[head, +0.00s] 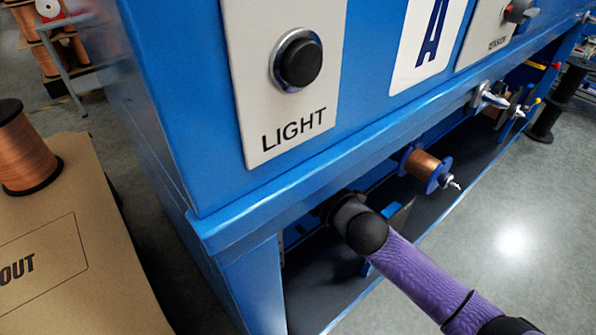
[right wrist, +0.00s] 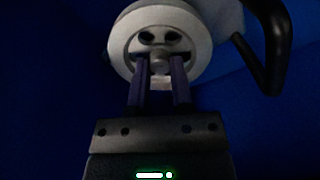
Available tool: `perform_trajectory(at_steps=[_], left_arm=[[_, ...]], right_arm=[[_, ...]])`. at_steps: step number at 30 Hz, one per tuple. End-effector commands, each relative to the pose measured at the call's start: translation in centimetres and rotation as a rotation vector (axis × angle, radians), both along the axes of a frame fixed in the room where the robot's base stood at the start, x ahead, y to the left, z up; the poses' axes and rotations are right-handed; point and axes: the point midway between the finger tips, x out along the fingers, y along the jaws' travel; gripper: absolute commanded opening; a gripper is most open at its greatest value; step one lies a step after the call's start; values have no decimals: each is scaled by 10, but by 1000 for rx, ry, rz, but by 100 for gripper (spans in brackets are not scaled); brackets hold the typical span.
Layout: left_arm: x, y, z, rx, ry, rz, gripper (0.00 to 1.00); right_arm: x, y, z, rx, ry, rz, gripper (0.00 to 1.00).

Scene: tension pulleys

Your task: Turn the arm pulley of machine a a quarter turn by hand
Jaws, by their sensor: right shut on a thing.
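In the right wrist view, a pale round pulley (right wrist: 125,38) with dark holes in its face is at the top middle. My right gripper (right wrist: 160,62) is shut on a small part at the pulley's lower face, its two fingers on either side of it. In the head view my right arm reaches from the lower right under the blue machine marked A (head: 365,100). There the gripper and the pulley are hidden behind the arm and the machine's edge. My left gripper is not in view.
A black curved bar (right wrist: 275,50) is close to the pulley's right. A copper wire spool (head: 425,165) sits on the machine right of my arm. A panel labelled LIGHT (head: 290,110) has a black button. A cardboard box (head: 75,215) with a copper spool (head: 25,155) stands left.

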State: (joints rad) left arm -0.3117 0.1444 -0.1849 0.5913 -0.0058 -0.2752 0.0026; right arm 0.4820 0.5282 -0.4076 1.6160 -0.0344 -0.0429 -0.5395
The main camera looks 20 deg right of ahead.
Motion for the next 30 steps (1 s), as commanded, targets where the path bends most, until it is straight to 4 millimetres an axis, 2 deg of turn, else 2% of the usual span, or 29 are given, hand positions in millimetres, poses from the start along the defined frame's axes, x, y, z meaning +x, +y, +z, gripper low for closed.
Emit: perform_trajectory(at_steps=[15, 30], left_arm=[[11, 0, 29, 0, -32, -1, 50], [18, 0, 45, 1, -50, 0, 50]], right_arm=[[0, 0, 4, 384, 139, -1, 0], [0, 0, 2, 831, 302, -1, 0]])
